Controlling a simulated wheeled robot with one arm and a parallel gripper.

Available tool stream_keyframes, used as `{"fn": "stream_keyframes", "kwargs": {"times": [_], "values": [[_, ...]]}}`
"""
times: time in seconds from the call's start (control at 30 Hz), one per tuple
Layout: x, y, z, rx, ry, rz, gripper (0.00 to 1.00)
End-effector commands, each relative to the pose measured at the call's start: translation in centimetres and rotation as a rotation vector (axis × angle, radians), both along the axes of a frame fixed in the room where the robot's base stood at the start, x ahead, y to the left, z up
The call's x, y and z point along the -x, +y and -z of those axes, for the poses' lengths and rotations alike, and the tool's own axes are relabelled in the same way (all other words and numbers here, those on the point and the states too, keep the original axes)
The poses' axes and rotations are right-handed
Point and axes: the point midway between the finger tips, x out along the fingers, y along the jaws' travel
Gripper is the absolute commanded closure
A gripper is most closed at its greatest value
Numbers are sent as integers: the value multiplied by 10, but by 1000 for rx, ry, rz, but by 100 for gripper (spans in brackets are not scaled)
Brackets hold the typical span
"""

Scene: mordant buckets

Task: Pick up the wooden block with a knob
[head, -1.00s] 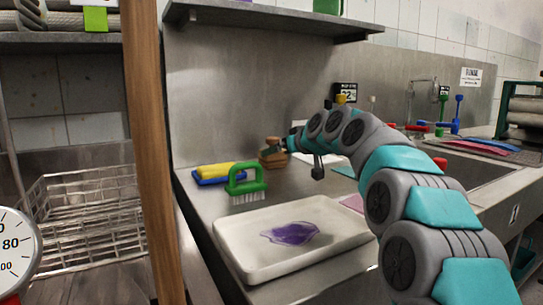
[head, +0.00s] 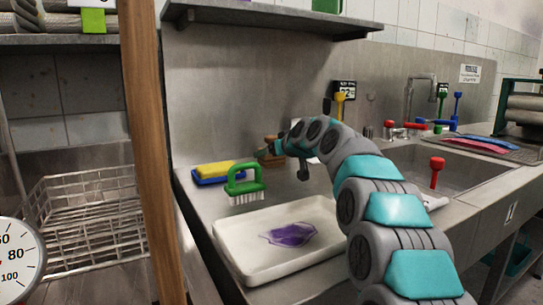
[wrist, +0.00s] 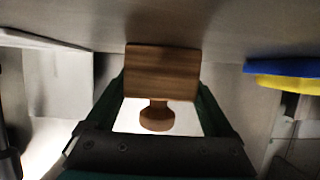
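The wooden block with a knob (wrist: 162,72) is between the two green fingers of my gripper (wrist: 162,95) in the wrist view. Its rounded knob (wrist: 157,116) points toward the palm. The fingers stand close along both sides of the block, but I cannot tell whether they press on it. In the head view the block (head: 270,140) is on the counter near the back wall, partly hidden by my gripper (head: 268,152). I see no clear gap beneath it there.
A yellow-and-blue sponge (head: 220,172) lies left of the gripper, with a green brush (head: 244,182) in front. A white tray (head: 236,262) with a purple stain occupies the counter's front. A wooden post (head: 146,150) rises at left. A sink (head: 415,167) is at right.

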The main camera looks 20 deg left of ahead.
Motion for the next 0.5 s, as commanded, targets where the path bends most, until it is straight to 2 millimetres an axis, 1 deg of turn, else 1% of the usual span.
{"fn": "stream_keyframes", "kwargs": {"times": [0.03, 0.07, 0.5], "values": [[0, 0, 0, 0, 0, 0, 24], [0, 0, 0, 0, 0, 0, 27], [0, 0, 0, 0, 0, 0, 76]]}}
